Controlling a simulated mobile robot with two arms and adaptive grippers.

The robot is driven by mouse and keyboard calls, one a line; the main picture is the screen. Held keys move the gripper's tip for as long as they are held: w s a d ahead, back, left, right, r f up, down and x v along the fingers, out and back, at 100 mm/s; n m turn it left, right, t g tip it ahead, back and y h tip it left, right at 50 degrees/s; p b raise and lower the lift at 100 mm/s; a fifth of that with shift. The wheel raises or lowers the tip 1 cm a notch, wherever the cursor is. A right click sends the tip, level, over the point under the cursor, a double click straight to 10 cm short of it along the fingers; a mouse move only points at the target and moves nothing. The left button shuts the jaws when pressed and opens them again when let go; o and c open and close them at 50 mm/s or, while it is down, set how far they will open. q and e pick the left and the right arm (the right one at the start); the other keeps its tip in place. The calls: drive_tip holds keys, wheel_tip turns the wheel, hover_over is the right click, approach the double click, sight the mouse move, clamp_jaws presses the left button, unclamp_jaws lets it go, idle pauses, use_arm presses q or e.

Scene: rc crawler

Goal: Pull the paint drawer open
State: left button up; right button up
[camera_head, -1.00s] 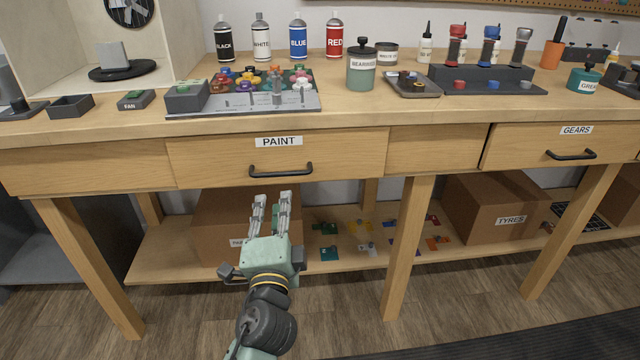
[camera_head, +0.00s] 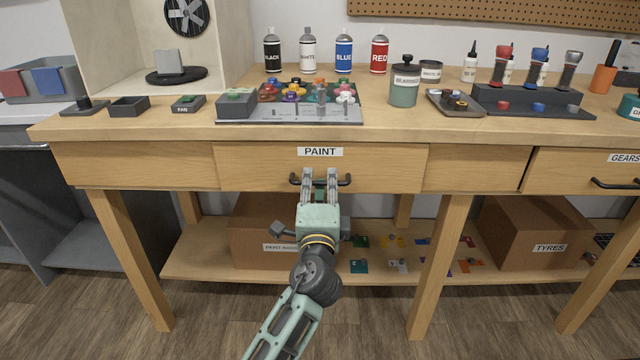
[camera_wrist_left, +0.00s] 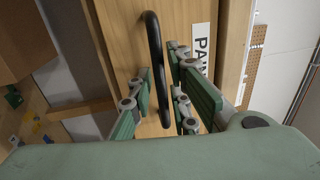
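The paint drawer (camera_head: 250,167) is a wooden front under the bench top, labelled PAINT, and it looks shut. Its black bar handle (camera_head: 344,181) is also in the left wrist view (camera_wrist_left: 154,50). My left gripper (camera_head: 320,180) is at the handle, with its two fingers apart. In the left wrist view the bar runs between the fingers of the gripper (camera_wrist_left: 160,75), with a finger on either side. I cannot tell whether either finger touches the bar. The fingers hide the middle of the handle in the head view. My right gripper is not in view.
The gears drawer (camera_head: 570,170) is to the right. The bench top (camera_head: 190,128) holds paint bottles, a tray of coloured parts (camera_head: 290,116) and jars. Cardboard boxes (camera_head: 540,225) stand on the lower shelf, between the bench legs (camera_head: 437,265).

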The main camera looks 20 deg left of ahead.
use_arm(q)
clamp_jaws()
idle(0.5)
